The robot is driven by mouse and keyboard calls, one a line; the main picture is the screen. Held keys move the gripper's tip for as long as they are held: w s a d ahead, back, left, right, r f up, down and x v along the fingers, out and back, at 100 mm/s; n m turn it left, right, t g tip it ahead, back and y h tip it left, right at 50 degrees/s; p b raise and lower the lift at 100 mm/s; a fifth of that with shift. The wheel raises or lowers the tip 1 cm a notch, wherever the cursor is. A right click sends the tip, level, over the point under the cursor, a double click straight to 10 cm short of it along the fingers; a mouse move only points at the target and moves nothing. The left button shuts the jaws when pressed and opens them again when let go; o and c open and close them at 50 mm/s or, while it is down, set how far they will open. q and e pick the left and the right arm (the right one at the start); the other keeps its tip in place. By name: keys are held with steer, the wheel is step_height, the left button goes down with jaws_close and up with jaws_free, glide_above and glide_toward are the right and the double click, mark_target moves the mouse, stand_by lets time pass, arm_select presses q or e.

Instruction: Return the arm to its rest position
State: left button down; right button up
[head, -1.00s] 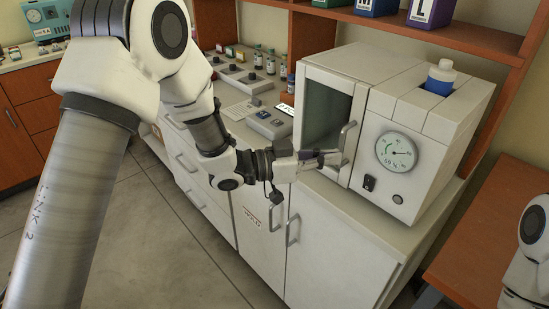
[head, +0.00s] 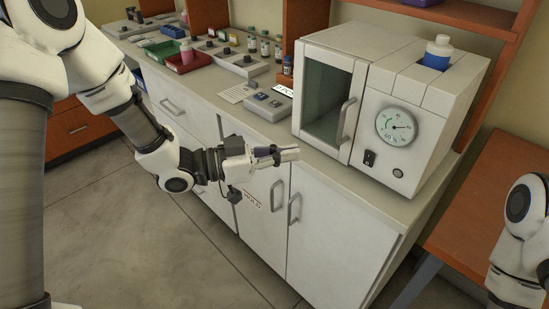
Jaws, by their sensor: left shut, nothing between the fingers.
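My left arm comes in from the left, and my left gripper (head: 290,153) is shut and empty. It appears in front of the counter edge, lower left of the incubator and apart from its handle. The white incubator (head: 425,100) stands on the counter. Its glass door (head: 326,103) looks shut, with a handle (head: 346,119) and a round dial (head: 396,126). Part of my right arm shows at the right edge; its gripper is out of view.
The white counter (head: 365,188) has cabinet doors with handles below. A grey control box (head: 268,105), several small bottles and a red tray (head: 190,62) stand along it. A blue-and-white bottle (head: 437,53) sits in the incubator's top. The floor (head: 150,240) at left is clear.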

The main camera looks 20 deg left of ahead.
arm_select(q)
steer(key=s+a+f+n+g+y+p, duration=0.1)
steer(key=s+f+n+y+p, duration=0.1)
steer(key=s+f, duration=0.5)
steer(key=s+f+n+g+y+p, duration=0.1)
steer(key=s+f+n+g+y, duration=0.15)
steer(key=f, duration=0.75)
steer(key=s+a+f+n+g+y+p, duration=0.1)
steer(key=s+f+n+y+p, duration=0.2)
steer(key=f, duration=0.6)
steer(key=s+a+f+n+g+y, duration=0.2)
steer(key=s+a+f+y, duration=0.1)
steer(key=s+a, duration=0.2)
steer(key=s+a+f+n+g+y, duration=0.2)
steer(key=s+a+f+g+y, duration=0.1)
steer(key=s, duration=0.6)
steer(key=shift+s+a+f+y+b, duration=0.3)
steer(key=shift+a+f+y, duration=0.45)
steer(key=shift+a, duration=0.2)
arm_select(e)
steer(key=r, duration=0.5)
steer(key=shift+s+a+r, duration=0.15)
steer(key=shift+s+r, duration=0.05)
steer(key=shift+r, duration=0.15)
arm_select(q)
steer(key=shift+w, duration=0.1)
